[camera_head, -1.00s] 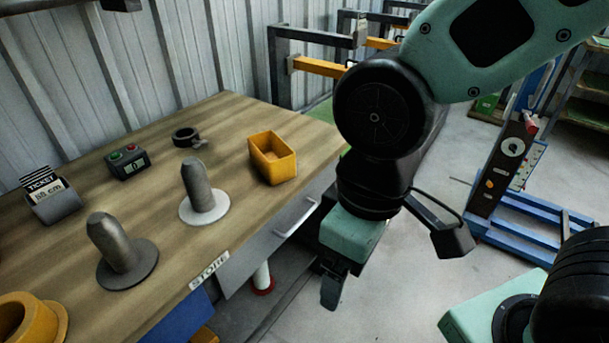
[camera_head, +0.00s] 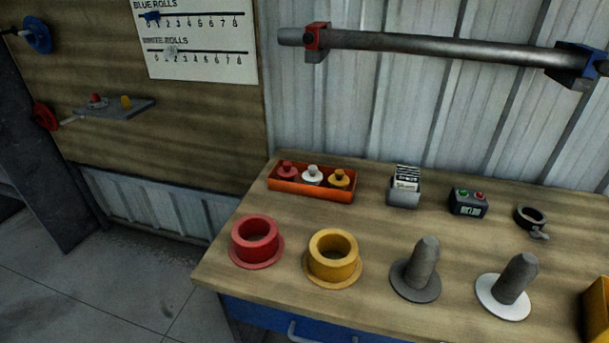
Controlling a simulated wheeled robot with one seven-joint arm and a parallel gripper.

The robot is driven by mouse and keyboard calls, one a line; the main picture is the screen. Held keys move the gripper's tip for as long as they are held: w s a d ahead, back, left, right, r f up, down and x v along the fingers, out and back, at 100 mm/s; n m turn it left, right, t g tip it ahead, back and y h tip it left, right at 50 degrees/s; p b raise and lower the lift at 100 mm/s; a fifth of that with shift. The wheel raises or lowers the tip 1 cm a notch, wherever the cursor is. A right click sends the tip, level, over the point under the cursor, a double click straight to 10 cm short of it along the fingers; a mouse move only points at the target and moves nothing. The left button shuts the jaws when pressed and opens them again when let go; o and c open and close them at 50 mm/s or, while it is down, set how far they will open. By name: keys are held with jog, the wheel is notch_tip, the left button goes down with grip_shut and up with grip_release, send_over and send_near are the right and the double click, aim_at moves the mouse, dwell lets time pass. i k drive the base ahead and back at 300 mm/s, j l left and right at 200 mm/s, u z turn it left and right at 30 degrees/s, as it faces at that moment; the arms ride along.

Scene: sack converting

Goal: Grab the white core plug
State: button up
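The white core plug (camera_head: 312,175) sits in an orange tray (camera_head: 316,195) at the back left of the wooden bench. My gripper is not in the current view.
On the bench (camera_head: 385,281) stand a red flanged ring (camera_head: 257,241), a yellow flanged ring (camera_head: 333,257), a peg on a grey disc (camera_head: 418,268) and a peg on a white disc (camera_head: 511,285). A ticket holder (camera_head: 404,188) and a button box (camera_head: 468,202) are right of the tray. A metal bar (camera_head: 440,48) runs above.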

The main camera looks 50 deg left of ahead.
aim_at(313, 176)
jog(key=u, duration=1.5)
jog(key=i+j, duration=0.2)
jog(key=i, duration=0.2)
jog(key=i+j, duration=0.15)
jog(key=i, duration=0.25)
